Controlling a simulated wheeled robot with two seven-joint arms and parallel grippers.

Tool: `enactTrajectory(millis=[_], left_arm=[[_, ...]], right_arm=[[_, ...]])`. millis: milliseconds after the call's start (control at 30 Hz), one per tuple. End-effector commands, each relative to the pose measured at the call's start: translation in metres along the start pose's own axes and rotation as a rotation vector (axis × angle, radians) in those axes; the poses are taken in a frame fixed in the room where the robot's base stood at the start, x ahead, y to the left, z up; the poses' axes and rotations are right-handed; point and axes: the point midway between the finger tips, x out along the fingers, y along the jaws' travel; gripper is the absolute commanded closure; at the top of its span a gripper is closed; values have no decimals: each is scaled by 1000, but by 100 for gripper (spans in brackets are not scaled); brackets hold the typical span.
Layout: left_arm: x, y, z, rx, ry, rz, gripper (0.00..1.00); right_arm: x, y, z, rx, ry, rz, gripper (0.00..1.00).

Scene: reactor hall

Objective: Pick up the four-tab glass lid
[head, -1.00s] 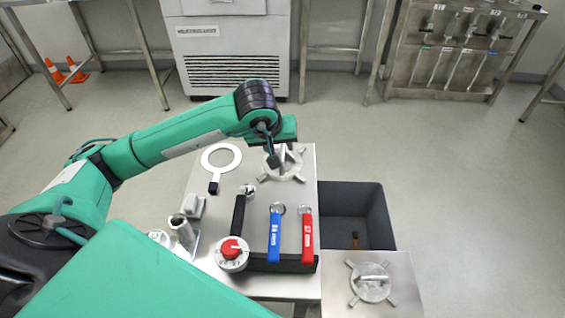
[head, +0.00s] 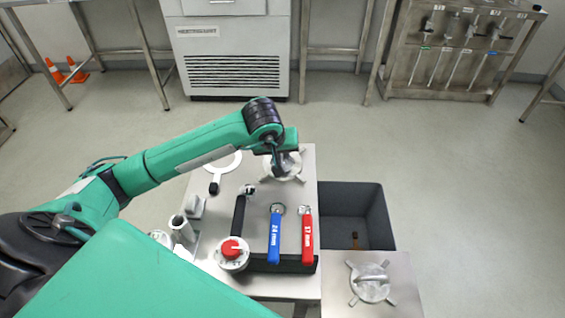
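A round pale lid (head: 290,170) with tabs around its rim lies on the back right of the steel table. Tabs show at its front left, front right and back right; its back left is hidden by my gripper. My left gripper (head: 277,167) is right over this lid, its dark fingers at the raised middle handle. I cannot tell whether they are open, shut or touching it. A similar round lid (head: 370,290) with four visible tabs and a bar handle lies on the lower steel stand at the front right. My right gripper is not in view.
On the table (head: 305,190) are a white ring with a handle (head: 214,175), a blue 24 mm tool (head: 275,237), a red 17 mm tool (head: 307,238), a red-knobbed dial (head: 232,252) and metal fittings (head: 181,228). A dark bin (head: 350,210) stands right of the table.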

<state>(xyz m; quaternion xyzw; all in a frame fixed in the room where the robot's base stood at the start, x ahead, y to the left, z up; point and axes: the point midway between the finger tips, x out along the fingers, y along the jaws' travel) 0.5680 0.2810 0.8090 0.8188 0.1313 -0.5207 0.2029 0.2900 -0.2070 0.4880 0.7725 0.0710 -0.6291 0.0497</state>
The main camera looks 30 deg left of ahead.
Motion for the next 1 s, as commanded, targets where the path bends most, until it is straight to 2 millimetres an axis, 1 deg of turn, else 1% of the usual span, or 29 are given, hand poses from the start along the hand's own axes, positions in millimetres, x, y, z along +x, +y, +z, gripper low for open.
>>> enactTrajectory(millis=[167,400,567,667,767,867,1000], left_arm=[[0,0,0,0,0,-1,100],[-1,0,-1,0,1,0,100],[-7,1,-4,0,3,0,100],[-15,3,-8,0,4,1,100],[-30,6,-14,1,5,1,100],[-49,11,-22,0,6,2,100],[-79,17,-34,1,7,3,100]], right_arm=[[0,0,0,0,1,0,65],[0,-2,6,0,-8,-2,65],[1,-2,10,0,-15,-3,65],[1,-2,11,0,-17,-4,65],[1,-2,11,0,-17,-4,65],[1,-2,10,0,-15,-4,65],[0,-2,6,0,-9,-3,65]])
